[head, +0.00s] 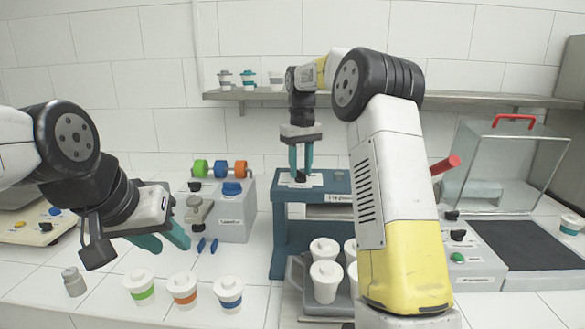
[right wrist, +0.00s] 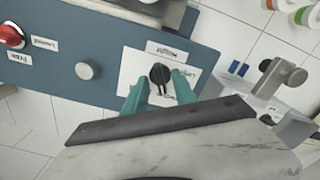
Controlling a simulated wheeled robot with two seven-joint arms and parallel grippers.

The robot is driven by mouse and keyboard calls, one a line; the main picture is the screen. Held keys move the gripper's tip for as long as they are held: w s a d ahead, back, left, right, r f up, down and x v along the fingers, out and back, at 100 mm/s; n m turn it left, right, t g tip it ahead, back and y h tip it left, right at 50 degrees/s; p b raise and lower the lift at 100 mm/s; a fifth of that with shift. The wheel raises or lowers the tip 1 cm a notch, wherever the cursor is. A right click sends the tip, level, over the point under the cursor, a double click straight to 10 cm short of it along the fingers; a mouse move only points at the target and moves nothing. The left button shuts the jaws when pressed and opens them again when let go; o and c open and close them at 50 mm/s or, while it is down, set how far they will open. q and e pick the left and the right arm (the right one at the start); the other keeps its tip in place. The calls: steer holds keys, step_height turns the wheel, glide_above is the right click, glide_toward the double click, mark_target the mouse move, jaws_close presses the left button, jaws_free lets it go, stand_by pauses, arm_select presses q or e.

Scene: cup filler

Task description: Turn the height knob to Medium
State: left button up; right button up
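The black height knob (right wrist: 160,73) sits on a white label plate (right wrist: 132,68) on the blue filler machine (right wrist: 220,52). One label reads roughly "Medium" above the knob in the right wrist view; others are partly covered or too small to read. I cannot tell surely where the knob points. My right gripper (right wrist: 159,80) is open, its teal fingertips on either side of the knob with gaps visible. In the head view the right gripper (head: 300,160) points down over the machine top (head: 335,183). My left gripper (head: 162,239) is open and empty at the left, above the counter.
White cups (head: 326,281) sit on a tray below the machine. A labeller (head: 232,215) stands left of it. A red knob (right wrist: 11,36) and a grey knob (right wrist: 86,70) share the panel.

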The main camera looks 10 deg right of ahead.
mark_target(301, 171)
step_height(301, 171, up, 7)
steer(key=shift+r, duration=0.4)
stand_by(0.4)
steer(key=shift+s+r, duration=0.15)
steer(key=shift+s, duration=0.05)
steer(key=s+d+r+m+t+y, duration=0.1)
steer(key=s+r+t, duration=0.25)
steer(key=s, duration=1.15)
steer(key=s+f+t, duration=0.1)
steer(key=s+f, duration=0.2)
steer(key=s, duration=0.3)
steer(key=s+f+m, duration=0.1)
steer(key=s+f, duration=0.2)
steer(key=s, duration=0.3)
steer(key=s+f+m+t+y, duration=0.1)
steer(key=s+f, duration=0.3)
steer(key=s, duration=0.2)
steer(key=shift+s+a+t, duration=0.35)
steer(key=shift+a, duration=0.05)
